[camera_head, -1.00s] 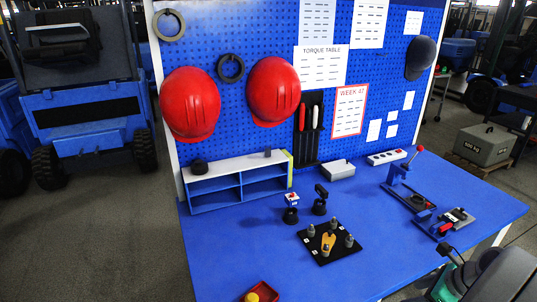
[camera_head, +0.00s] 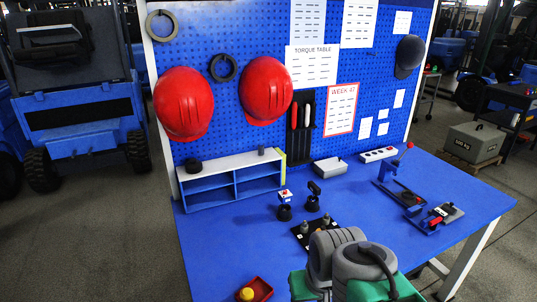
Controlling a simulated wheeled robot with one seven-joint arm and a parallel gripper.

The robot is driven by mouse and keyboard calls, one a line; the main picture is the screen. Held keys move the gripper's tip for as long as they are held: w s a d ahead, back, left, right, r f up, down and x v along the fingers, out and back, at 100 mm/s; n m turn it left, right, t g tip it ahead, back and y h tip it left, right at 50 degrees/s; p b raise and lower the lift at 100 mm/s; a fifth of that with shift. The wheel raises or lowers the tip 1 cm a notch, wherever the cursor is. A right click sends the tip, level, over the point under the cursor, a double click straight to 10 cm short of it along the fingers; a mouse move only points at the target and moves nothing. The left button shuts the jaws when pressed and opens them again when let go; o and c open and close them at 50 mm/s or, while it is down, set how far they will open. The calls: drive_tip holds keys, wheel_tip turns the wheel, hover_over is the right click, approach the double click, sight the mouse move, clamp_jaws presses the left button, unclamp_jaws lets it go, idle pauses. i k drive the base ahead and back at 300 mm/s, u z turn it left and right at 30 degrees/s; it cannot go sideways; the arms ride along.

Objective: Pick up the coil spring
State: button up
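I cannot make out a coil spring for certain in this view. A black plate (camera_head: 300,238) with small grey upright pieces stands on the blue bench (camera_head: 240,245), and my arm hides much of it. Two small dark stands sit behind the plate, the left one (camera_head: 284,205) with a white and red top, the right one (camera_head: 314,197) with a black top. My grey and green arm covers the bottom centre. My gripper's fingers are not visible.
A red tray (camera_head: 262,287) with a yellow knob (camera_head: 246,294) lies at the front edge. A blue shelf (camera_head: 232,183) stands at the back left. A lever press (camera_head: 398,185) and a clamp fixture (camera_head: 436,217) are at the right. The left bench top is clear.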

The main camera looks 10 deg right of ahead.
sight(261, 149)
drive_tip(key=k, duration=0.4)
drive_tip(key=u, duration=2.1)
drive_tip(key=i, duration=3.15)
drive_tip(key=z, duration=2.85)
drive_tip(key=i, duration=1)
drive_tip(key=u, duration=0.05)
